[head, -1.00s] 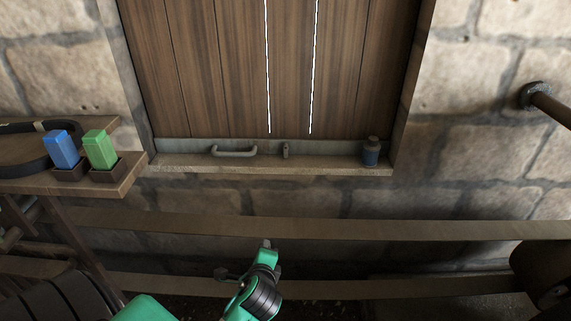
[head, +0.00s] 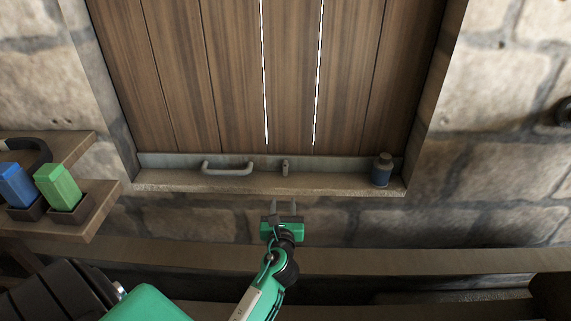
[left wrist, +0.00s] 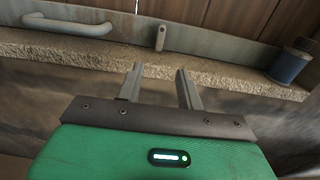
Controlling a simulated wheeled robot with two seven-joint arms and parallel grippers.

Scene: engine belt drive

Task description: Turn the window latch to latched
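The window latch (head: 285,167) is a small grey lever, upright on the metal strip at the foot of the wooden shutter. It also shows in the left wrist view (left wrist: 160,37), standing upright above the sill. My left gripper (head: 284,206) is just below the sill, under the latch and apart from it. In the left wrist view its two fingers (left wrist: 160,82) are spread with nothing between them, pointing toward the sill edge and the latch beyond. My right gripper is not in either view.
A curved handle (head: 227,168) is fixed left of the latch. A blue jar (head: 382,170) stands on the right end of the stone sill (head: 270,184). A shelf at the left holds a blue block (head: 16,185) and a green block (head: 58,186). The sill between handle and jar is clear.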

